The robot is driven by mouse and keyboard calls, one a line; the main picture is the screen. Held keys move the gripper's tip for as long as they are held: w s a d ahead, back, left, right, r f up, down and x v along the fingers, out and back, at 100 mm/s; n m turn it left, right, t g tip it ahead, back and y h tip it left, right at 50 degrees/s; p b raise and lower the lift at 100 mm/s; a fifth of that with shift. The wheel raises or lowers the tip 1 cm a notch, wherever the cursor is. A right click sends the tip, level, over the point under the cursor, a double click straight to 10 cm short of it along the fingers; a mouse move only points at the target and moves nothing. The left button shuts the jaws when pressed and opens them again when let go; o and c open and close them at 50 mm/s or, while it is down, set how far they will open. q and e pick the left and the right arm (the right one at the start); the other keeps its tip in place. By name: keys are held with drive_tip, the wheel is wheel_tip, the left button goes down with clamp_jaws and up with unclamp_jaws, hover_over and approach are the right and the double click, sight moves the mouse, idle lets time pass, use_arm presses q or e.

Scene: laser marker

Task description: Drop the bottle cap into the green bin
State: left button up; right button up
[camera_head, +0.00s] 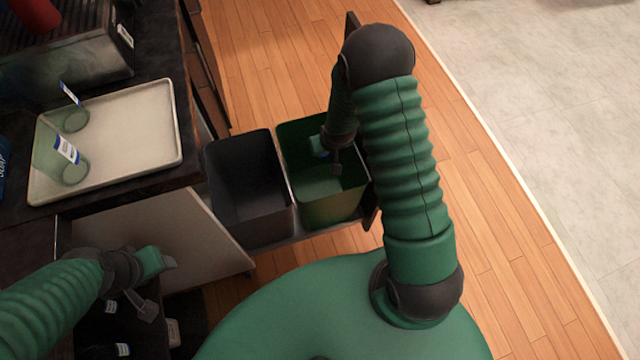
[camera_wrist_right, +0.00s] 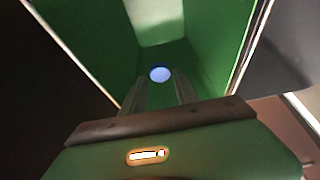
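The bottle cap (camera_wrist_right: 160,74) is a small pale-blue disc in the right wrist view. It shows beyond and between my right fingertips, with green bin walls around it. I cannot tell how far below the tips it is. The green bin (camera_head: 331,206) stands at the middle of the head view, open at the top. My right gripper (camera_head: 322,150) is over and partly within its opening, pointing down. In the right wrist view its fingers (camera_wrist_right: 159,80) are apart. My left gripper (camera_head: 168,262) is at the lower left, away from the bins; its opening is unclear.
A dark grey bin (camera_head: 248,190) stands directly left of the green bin in the pulled-out drawer. A pale tray (camera_head: 130,122) with two labelled glasses (camera_head: 68,160) lies on the dark counter (camera_head: 130,188). Wooden floor (camera_head: 260,75) is clear behind the bins.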

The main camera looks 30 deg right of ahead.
drive_tip(key=shift+o, duration=1.1)
drive_tip(key=shift+d+f, duration=0.1)
drive_tip(key=shift+d, duration=0.05)
drive_tip(key=shift+o, duration=0.3)
drive_tip(key=shift+d+f, duration=0.15)
drive_tip(key=shift+d, duration=0.35)
use_arm(q)
drive_tip(key=shift+d+r+p, duration=0.2)
drive_tip(key=shift+r+p, duration=1.2)
drive_tip(key=shift+d+r+p, duration=0.2)
drive_tip(key=shift+r+p, duration=1.15)
drive_tip(key=shift+r, duration=0.05)
use_arm(e)
drive_tip(key=v, duration=1.6)
drive_tip(key=shift+r, duration=0.35)
use_arm(q)
drive_tip(key=shift+d, duration=0.1)
use_arm(e)
drive_tip(key=shift+s+d, duration=0.1)
